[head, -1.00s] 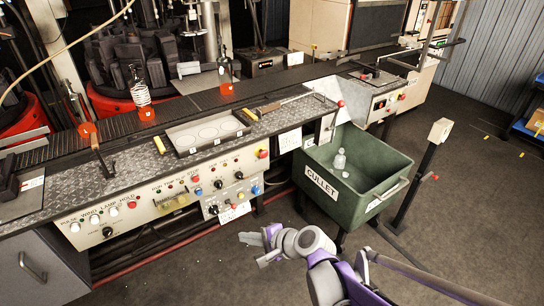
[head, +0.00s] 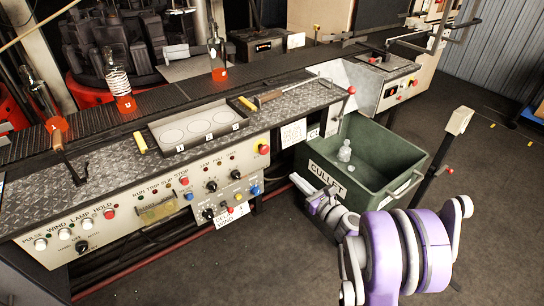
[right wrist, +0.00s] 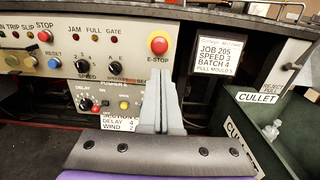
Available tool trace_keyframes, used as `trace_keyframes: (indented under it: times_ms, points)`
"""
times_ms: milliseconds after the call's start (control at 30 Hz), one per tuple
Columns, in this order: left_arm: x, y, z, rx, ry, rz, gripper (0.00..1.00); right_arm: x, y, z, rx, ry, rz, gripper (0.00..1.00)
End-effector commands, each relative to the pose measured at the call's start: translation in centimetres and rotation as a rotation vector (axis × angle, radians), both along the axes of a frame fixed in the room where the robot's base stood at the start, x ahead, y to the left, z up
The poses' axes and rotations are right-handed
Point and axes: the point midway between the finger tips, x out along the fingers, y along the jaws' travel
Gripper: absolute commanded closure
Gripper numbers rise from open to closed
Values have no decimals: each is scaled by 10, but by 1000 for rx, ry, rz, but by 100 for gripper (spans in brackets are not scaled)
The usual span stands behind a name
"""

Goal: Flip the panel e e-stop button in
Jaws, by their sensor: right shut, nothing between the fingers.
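The E-stop button (head: 264,149) is a red knob on a yellow base at the right end of the cream control panel. In the right wrist view the red E-stop button (right wrist: 158,43) stands clear above the fingertips, with its label just beneath. My right gripper (head: 298,181) is shut and empty, in front of and below the button, near the cullet bin's left wall. In the right wrist view its shut fingers (right wrist: 158,76) point up toward the button without visibly touching it. My left gripper is not in view.
The green cullet bin (head: 322,166), holding clear bottles, stands right of the panel. A lower panel with knobs (head: 222,207) hangs under the main one. A tray (head: 171,143) and tools lie on the bench above.

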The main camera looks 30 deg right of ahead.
Motion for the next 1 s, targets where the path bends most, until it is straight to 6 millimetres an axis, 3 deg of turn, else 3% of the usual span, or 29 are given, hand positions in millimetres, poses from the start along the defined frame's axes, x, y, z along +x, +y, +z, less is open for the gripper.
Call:
trace_keyframes:
  times_ms: [267, 700, 1000]
  points:
    - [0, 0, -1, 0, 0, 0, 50, 23, 3, 0, -1, 1, 4, 100]
    - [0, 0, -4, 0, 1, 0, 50, 113, 10, -1, -1, 1, 3, 100]
    - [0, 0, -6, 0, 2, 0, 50, 139, 11, 0, -3, 1, 1, 100]
